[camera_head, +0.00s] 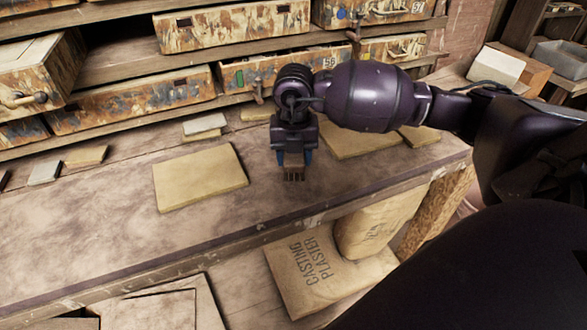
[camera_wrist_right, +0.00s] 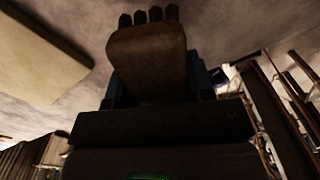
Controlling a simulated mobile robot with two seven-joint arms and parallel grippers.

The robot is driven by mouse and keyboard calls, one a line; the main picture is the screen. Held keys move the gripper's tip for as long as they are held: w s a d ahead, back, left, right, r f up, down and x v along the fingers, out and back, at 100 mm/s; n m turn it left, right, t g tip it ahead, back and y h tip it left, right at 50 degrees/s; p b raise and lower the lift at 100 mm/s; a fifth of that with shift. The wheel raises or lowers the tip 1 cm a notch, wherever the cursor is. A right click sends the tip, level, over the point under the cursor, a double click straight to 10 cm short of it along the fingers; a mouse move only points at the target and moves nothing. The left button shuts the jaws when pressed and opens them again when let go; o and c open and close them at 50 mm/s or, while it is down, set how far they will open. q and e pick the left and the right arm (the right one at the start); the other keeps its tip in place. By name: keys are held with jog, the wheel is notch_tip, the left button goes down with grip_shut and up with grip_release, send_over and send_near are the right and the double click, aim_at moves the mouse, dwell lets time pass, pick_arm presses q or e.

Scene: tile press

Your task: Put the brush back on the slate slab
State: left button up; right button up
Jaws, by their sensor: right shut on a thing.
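My right gripper (camera_head: 293,155) is shut on the brush (camera_head: 294,174), with its bristle tufts pointing down at the bench top. In the right wrist view the brown brush (camera_wrist_right: 150,55) sits between the fingers, its short dark tufts at the far end. Whether the tufts touch the bench I cannot tell. A large tan slab (camera_head: 200,178) lies flat to the left of the gripper; it also shows in the wrist view (camera_wrist_right: 38,50). A small grey slab (camera_head: 204,124) lies farther back, another (camera_head: 44,173) at far left. Which one is slate is unclear. My left gripper is out of view.
The bench top (camera_head: 235,222) is clear in front of the gripper. Another tan slab (camera_head: 355,142) lies behind my right arm. Painted drawers (camera_head: 233,27) line the back, some pulled open.

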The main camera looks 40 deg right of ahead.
notch_tip(320, 180, down, 4)
jog(key=shift+f, duration=0.1)
jog(key=shift+f+b, duration=0.15)
jog(key=shift+b, duration=0.15)
jog(key=o, duration=1)
jog(key=shift+o, duration=0.2)
